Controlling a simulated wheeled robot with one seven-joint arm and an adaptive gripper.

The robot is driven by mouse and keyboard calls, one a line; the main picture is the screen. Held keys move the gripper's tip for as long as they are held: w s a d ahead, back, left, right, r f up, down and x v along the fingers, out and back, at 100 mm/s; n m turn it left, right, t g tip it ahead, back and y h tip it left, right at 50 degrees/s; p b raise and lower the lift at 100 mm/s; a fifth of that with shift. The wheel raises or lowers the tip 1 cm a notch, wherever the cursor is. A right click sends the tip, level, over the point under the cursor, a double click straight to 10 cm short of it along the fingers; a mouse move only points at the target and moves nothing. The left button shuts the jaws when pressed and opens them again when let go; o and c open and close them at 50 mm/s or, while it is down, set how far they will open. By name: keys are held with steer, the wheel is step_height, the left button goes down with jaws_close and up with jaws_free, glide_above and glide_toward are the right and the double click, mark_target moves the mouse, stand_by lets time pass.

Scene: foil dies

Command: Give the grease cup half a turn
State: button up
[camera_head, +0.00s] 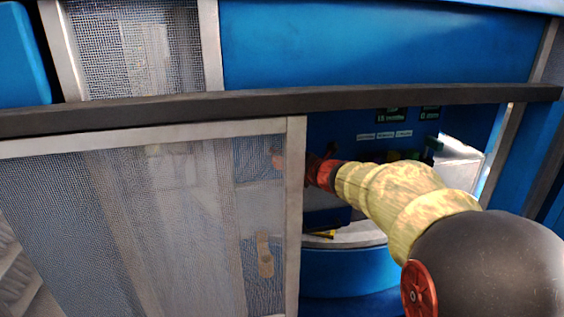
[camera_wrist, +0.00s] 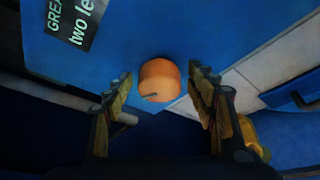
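The grease cup (camera_wrist: 158,82) is a round orange cap with a small dark mark near its lower edge, in the middle of the wrist view. My gripper (camera_wrist: 161,76) is open, with one finger on each side of the cup and gaps between. The cup appears just beyond or between the fingertips; contact is not visible. In the head view, my gripper (camera_head: 313,170) reaches in beside the mesh panel's edge, and a faint orange spot, likely the cup (camera_head: 278,161), shows through the mesh.
A mesh panel (camera_head: 130,220) with a pale frame stands left of my arm, under a dark rail (camera_head: 250,101). A white box (camera_head: 458,160) is right of the opening.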

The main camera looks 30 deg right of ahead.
steer(key=shift+c, duration=1.4)
steer(key=c, duration=0.7)
steer(key=shift+c, duration=0.7)
steer(key=m+t+b, duration=0.1)
steer(key=m+b, duration=0.1)
steer(key=m+t+y+b, duration=0.1)
steer(key=m+b, duration=0.1)
steer(key=b, duration=0.1)
steer(key=shift+f+m, duration=0.35)
steer(key=shift+m, duration=0.05)
steer(key=m+t+b, duration=0.1)
steer(key=m+b, duration=0.2)
steer(key=b, duration=0.1)
steer(key=shift+t+y, duration=0.3)
steer(key=m+t+b, duration=0.1)
steer(key=m+b, duration=0.2)
steer(key=shift+r+m, duration=0.1)
steer(key=shift+m, duration=0.3)
